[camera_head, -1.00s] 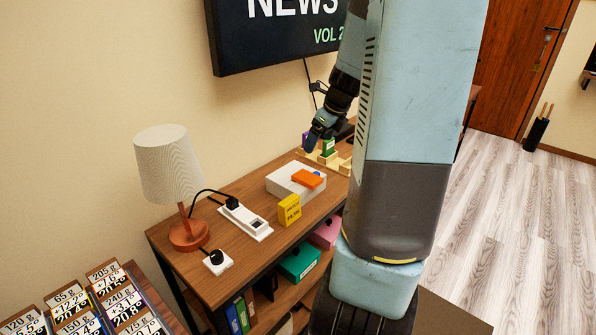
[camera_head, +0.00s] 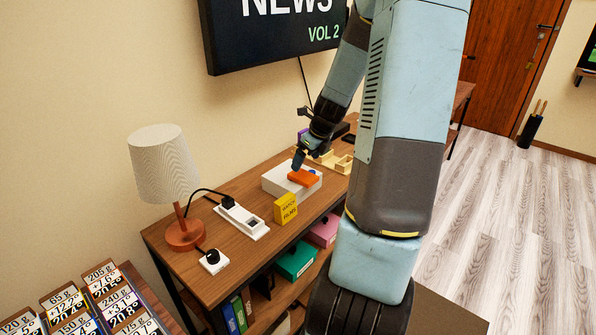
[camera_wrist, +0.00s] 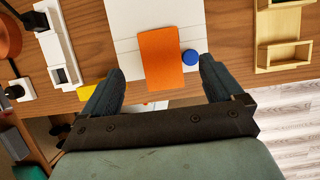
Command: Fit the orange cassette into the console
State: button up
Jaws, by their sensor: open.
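The orange cassette (camera_head: 302,178) lies flat on top of the white console (camera_head: 279,179) on the wooden shelf unit. In the wrist view the orange cassette (camera_wrist: 161,58) lies across the white console (camera_wrist: 123,22), beside a round blue knob (camera_wrist: 189,57). My gripper (camera_head: 299,164) is over the console, close to the cassette. In the wrist view my open gripper (camera_wrist: 160,82) has one finger to each side of the cassette, with gaps between. The console's slot cannot be made out.
A yellow box (camera_head: 285,208) stands in front of the console. A white power strip (camera_head: 242,219) and a lamp (camera_head: 184,233) are to the left. A light wooden tray (camera_head: 342,164) lies to the right. Bare shelf top lies between strip and console.

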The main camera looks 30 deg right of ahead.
aim_at(300, 174)
jog(key=shift+x, duration=2.45)
jog(key=shift+s+f, duration=0.1)
jog(key=shift+f, duration=0.2)
jog(key=shift+c, duration=0.2)
jog(key=c, duration=1.2)
jog(key=shift+r, duration=0.1)
notch_tip(300, 174, up, 4)
jog(key=shift+f, duration=0.1)
jog(key=s+a+r, duration=0.4)
jog(key=s+r, duration=0.5)
jog(key=s, duration=0.4)
jog(key=shift+a+r, duration=0.15)
jog(key=shift+r, duration=0.15)
